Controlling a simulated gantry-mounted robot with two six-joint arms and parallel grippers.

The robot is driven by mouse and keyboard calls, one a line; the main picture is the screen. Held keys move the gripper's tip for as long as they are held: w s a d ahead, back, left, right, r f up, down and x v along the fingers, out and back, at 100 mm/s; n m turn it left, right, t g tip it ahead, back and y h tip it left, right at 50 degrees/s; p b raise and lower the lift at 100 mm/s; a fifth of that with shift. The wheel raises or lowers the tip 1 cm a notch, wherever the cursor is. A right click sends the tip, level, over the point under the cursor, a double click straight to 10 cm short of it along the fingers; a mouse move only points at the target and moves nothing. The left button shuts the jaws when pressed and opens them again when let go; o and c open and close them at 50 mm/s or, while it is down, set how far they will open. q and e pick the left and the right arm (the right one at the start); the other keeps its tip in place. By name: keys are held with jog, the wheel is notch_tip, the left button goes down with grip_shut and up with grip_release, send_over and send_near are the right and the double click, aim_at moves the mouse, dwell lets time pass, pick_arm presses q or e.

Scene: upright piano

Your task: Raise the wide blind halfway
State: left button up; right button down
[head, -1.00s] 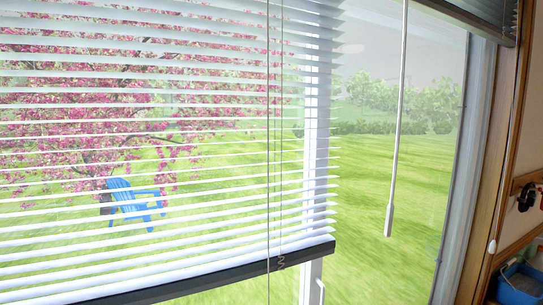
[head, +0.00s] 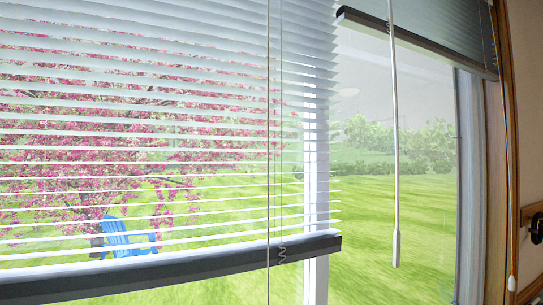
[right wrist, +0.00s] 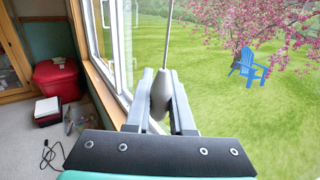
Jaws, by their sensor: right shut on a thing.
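The wide blind (head: 150,85) has white slats and hangs over the left window in the head view. Its dark bottom rail (head: 190,266) slopes up to the right, with the lower glass open beneath its right end. My left gripper is in neither view.
A narrower blind (head: 430,48) is gathered high at the right. A white wand (head: 395,150) hangs between the blinds, and a small white pull (head: 511,283) hangs by the right frame. The right wrist view shows a red chest (right wrist: 58,82) on the floor and the wooden window sill (right wrist: 105,85).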

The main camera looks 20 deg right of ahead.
jog(key=c, duration=0.6)
grip_release()
jog(key=shift+d, duration=0.1)
jog(key=p+v, duration=0.1)
jog(key=v, duration=0.3)
jog(key=shift+s+d, duration=0.25)
jog(key=shift+s, duration=0.1)
jog(key=p+v, duration=0.1)
jog(key=v, duration=1)
jog(key=shift+s+d, duration=0.2)
jog(key=shift+d, duration=0.05)
